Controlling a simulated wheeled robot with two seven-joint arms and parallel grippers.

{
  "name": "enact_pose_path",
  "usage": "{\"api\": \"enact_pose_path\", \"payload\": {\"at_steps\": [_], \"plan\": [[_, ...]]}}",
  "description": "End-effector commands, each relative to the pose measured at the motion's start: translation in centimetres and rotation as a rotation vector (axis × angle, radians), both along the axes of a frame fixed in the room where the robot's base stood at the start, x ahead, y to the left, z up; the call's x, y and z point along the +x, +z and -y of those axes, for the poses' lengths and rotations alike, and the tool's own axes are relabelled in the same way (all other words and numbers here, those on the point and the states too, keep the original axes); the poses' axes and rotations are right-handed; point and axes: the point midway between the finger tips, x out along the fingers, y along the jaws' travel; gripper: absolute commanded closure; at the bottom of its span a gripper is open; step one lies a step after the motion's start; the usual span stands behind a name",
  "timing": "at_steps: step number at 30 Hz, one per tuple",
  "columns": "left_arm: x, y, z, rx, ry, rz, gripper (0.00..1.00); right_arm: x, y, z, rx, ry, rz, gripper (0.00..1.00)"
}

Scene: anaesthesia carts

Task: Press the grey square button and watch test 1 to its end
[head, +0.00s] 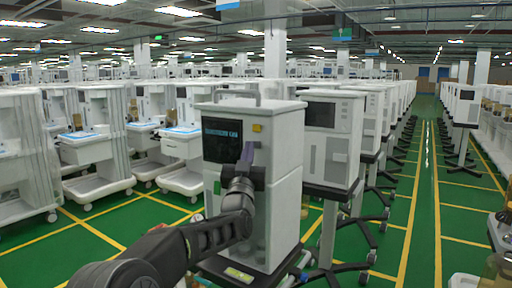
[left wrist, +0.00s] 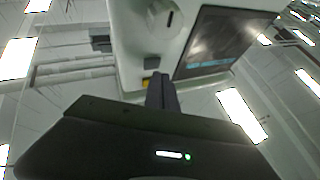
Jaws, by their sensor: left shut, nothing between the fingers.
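The white machine (head: 285,150) stands upright on a stand in front of me. Its dark screen (head: 221,141) carries a line of pale blue text too small to read; the screen also shows in the left wrist view (left wrist: 218,42). A yellow square (head: 257,128) is right of the screen. My left gripper (head: 247,156) is shut and empty in front of the panel by the screen's right edge, and hides part of it. In the left wrist view its fingers (left wrist: 161,92) overlap the panel edge near the yellow patch; contact cannot be told.
A similar machine (head: 332,140) stands close on the right, with a row behind it. White carts (head: 95,145) with blue-topped trays stand at the left. A green aisle (head: 420,190) with yellow lines is open at the right.

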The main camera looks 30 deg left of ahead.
Motion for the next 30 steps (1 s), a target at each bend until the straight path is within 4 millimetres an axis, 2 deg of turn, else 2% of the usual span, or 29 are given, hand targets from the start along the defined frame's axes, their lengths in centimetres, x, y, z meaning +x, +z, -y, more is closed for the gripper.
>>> {"api": "enact_pose_path", "payload": {"at_steps": [30], "plan": [[1.01, 0.02, 0.0, 0.0, 0.0, 0.001, 1.0, 0.0, -0.35, 0.0, 0.0, 0.0, 0.0, 0.64]]}}
